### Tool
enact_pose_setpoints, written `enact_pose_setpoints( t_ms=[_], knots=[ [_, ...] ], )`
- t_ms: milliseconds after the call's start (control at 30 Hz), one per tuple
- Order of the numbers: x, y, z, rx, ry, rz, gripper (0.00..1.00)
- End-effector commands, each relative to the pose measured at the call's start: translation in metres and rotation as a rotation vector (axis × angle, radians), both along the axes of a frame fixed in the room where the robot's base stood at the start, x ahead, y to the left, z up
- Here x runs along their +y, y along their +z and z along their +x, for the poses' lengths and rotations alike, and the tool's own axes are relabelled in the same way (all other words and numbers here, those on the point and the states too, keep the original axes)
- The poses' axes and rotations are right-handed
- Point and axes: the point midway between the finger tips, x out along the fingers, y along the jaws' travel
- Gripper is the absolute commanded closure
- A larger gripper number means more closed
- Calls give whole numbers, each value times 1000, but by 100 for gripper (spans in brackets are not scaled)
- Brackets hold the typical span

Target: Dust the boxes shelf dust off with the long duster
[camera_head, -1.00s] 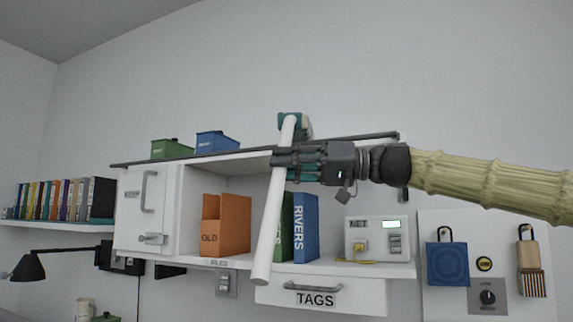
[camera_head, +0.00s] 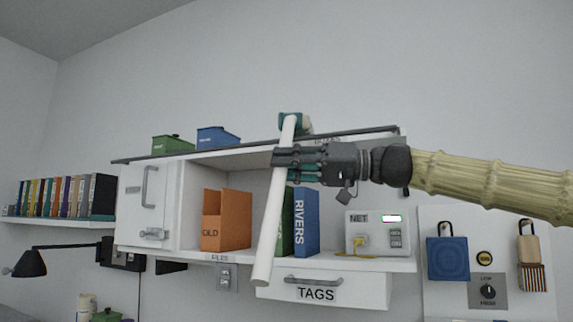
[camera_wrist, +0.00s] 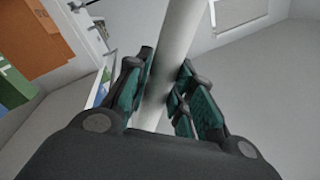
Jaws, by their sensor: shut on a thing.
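My gripper (camera_head: 293,163) is shut on the white handle of the long duster (camera_head: 270,230). The handle hangs tilted, its lower end in front of the shelf and its teal head (camera_head: 291,122) at the top, level with the shelf's upper board. The wrist view also shows the handle (camera_wrist: 172,50) between the dark and teal finger pads. The boxes shelf (camera_head: 355,139) is the top board, with a green box (camera_head: 172,145) and a blue box (camera_head: 217,138) on its left part. I cannot make out dust on it. Whether the duster head touches the board is unclear.
Below the top board stand an orange OLD file (camera_head: 226,222), green and blue binders (camera_head: 306,222), and a NET device (camera_head: 374,234). A TAGS drawer (camera_head: 320,290) hangs underneath. A blue padlock (camera_head: 447,257) and other items hang on the right panel.

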Motion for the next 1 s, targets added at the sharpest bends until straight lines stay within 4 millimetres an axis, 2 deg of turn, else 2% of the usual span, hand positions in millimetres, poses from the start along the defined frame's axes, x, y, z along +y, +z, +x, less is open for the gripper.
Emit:
enact_pose_setpoints(
  t_ms=[467,833,1000],
  knots=[
    [0,-5,-1,-1,0,0,100],
    [5,-5,-16,-2,0,0,100],
    [5,-4,-17,-1,0,0,100]
  ],
)
